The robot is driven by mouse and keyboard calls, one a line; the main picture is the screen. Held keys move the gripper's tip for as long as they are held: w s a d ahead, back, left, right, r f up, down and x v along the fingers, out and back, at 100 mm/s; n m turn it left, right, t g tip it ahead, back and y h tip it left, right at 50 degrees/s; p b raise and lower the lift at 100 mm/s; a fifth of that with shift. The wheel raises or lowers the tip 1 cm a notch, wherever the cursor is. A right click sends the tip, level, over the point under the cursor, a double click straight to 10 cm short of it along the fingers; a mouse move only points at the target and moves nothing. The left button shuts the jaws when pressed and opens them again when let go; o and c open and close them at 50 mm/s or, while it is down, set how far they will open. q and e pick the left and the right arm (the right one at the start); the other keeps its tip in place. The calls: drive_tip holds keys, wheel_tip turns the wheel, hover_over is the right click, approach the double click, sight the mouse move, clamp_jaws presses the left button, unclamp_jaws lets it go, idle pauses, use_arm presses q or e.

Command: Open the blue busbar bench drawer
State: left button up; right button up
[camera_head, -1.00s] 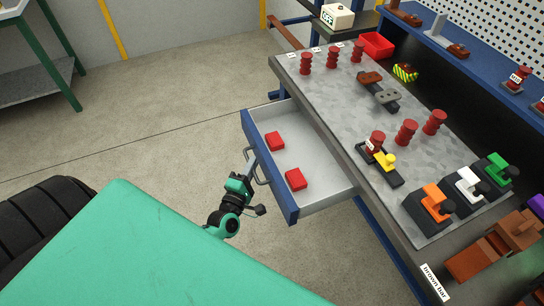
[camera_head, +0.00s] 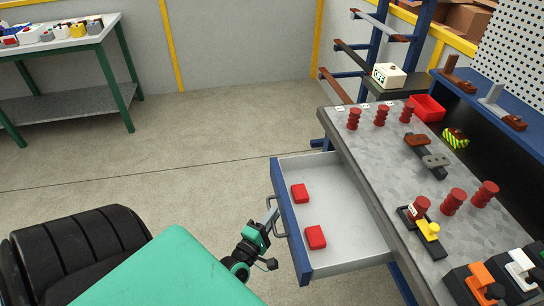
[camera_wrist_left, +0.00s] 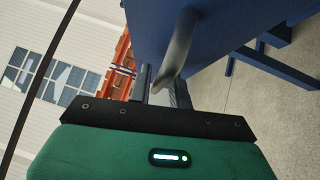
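The blue-fronted drawer (camera_head: 287,222) stands well out from under the grey-topped bench in the head view. Two red blocks (camera_head: 300,193) (camera_head: 316,237) lie inside it. Its grey bar handle (camera_head: 278,219) is on the front face. My left gripper (camera_head: 271,213) is at this handle, outside the drawer front. In the left wrist view the handle (camera_wrist_left: 177,48) runs from the blue front (camera_wrist_left: 225,25) down between the close-set fingers of my left gripper (camera_wrist_left: 162,90), which look shut on it. The fingertips are partly hidden. My right gripper is not in view.
The bench top (camera_head: 385,165) carries red insulators and coloured clamp fixtures. A red bin (camera_head: 427,108) and a white box (camera_head: 389,76) stand behind. A green-legged table (camera_head: 70,85) is far left. The floor left of the drawer is clear.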

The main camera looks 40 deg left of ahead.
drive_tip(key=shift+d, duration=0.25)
